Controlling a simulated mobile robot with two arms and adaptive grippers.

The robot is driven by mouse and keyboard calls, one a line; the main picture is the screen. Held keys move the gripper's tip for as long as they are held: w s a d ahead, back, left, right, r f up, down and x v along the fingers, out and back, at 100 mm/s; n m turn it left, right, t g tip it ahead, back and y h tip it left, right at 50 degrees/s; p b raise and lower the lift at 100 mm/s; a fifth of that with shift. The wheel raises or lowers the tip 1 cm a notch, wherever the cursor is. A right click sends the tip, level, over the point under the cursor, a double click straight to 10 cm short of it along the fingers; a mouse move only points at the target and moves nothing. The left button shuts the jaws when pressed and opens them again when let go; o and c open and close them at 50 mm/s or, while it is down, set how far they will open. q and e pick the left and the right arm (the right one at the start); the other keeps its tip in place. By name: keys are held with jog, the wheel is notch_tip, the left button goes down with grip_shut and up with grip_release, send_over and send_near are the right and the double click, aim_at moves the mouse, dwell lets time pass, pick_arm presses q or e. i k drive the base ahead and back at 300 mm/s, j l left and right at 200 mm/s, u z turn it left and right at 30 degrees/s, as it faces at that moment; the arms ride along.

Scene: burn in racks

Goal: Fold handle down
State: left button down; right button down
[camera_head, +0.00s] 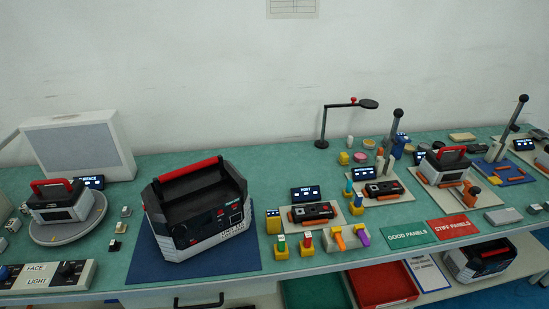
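A large black and pale grey power unit (203,214) sits on a dark blue mat (146,264) at the left middle of the bench. Its handle has a red grip (187,169) on black side arms and stands raised along the unit's back upper edge. The front face carries sockets, a small panel and lettering. A smaller unit (62,203) with a raised red handle (56,186) sits on a round grey turntable (82,231) at the far left. Another small unit (446,164) with a red handle is on a fixture at the right. Neither of my grippers is in view.
A white box panel (81,147) stands behind the turntable, and a control box (50,275) lies in front. A desk lamp (346,111), port fixtures (312,212), lever presses and green (408,235) and red (455,227) mats fill the right. Bins lie below.

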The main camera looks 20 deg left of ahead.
aim_at(175, 174)
jog(key=u, duration=1.35)
